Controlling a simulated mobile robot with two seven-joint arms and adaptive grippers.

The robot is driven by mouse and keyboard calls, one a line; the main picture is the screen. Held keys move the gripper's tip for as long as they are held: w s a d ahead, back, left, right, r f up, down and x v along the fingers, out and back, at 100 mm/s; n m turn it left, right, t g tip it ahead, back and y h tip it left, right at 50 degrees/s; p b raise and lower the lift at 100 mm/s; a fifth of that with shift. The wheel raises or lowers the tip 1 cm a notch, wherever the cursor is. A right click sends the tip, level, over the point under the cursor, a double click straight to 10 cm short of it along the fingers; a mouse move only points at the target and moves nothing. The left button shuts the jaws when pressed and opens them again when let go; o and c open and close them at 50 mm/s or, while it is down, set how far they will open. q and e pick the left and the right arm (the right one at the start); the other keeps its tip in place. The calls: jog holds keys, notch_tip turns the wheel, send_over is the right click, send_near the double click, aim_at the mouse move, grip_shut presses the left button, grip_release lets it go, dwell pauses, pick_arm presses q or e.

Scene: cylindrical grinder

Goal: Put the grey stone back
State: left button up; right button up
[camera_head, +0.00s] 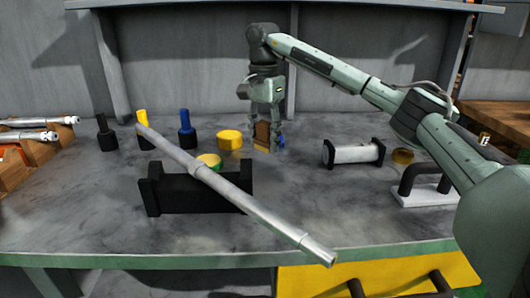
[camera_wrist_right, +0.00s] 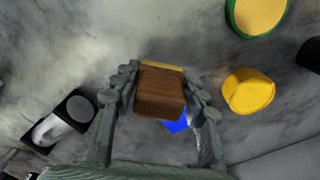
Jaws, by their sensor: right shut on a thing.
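My right gripper (camera_head: 264,145) points down over the grey table (camera_head: 330,215), behind the long metal shaft. It is shut on a brown block (camera_head: 262,134) with a yellow strip at its lower end. In the right wrist view the brown block (camera_wrist_right: 160,92) sits between the two fingers (camera_wrist_right: 160,98). I cannot make out a separate grey stone for sure. A light grey cylinder (camera_head: 352,153) lies between black end plates to the right of the gripper. My left gripper is not in view.
A blue thing (camera_wrist_right: 176,122) is close behind the block. A yellow piece (camera_head: 229,139) stands left of the gripper. A long metal shaft (camera_head: 262,210) slants over a black block (camera_head: 190,193). Black, yellow and blue bottle-like things stand at the back left. The right front table is fairly clear.

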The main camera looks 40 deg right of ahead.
aim_at(265, 152)
notch_tip(265, 152, down, 4)
jog(key=shift+d+r, duration=0.1)
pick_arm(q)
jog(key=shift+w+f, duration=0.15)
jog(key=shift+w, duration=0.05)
pick_arm(e)
jog(key=shift+f, duration=0.2)
jog(key=o, duration=0.8)
jog(key=shift+f, duration=0.1)
jog(key=o, duration=0.4)
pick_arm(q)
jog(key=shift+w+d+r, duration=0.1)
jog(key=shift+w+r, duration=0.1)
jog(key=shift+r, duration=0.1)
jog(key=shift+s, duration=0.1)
